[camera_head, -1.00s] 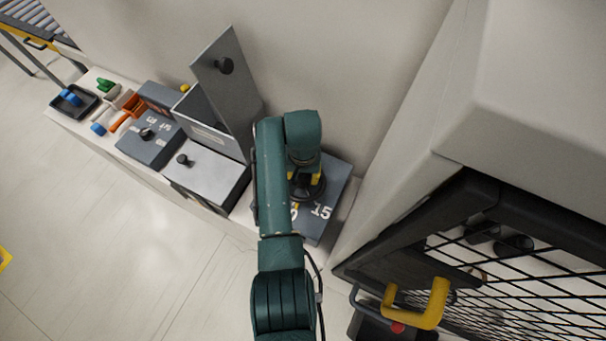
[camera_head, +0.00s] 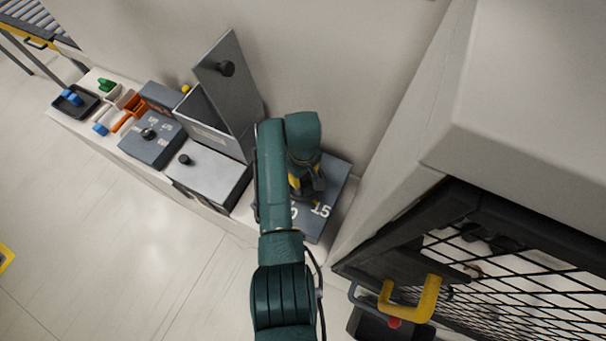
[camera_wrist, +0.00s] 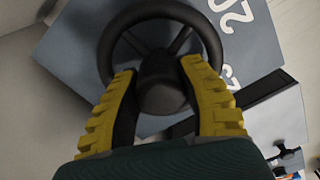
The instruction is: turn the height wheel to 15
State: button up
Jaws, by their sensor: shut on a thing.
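The height wheel (camera_wrist: 107,48) is a black spoked handwheel with a raised hub, mounted on a grey box (camera_wrist: 72,62). In the wrist view my gripper (camera_wrist: 157,82) has its yellow ribbed fingers on either side of the hub, shut on the wheel. White numerals are printed on the box. A "20" (camera_wrist: 232,12) shows at the upper right of the wrist view, and part of another numeral lies below it. In the head view a "15" (camera_head: 320,210) shows near the box's front right corner. My arm covers most of the wheel there. I cannot see a pointer or the setting.
Left of the box on the bench stand a light-topped unit (camera_head: 207,177) with a raised grey panel (camera_head: 231,85), and a dial box (camera_head: 150,150). A wall is behind. A large cabinet with a mesh door and yellow handle (camera_head: 428,298) stands close on the right.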

jog(key=shift+f+n, duration=0.1)
jog(key=shift+n, duration=0.2)
jog(key=o, duration=1.2)
jog(key=shift+d, duration=0.1)
notch_tip(320, 180, up, 12)
jog(key=shift+r, duration=0.1)
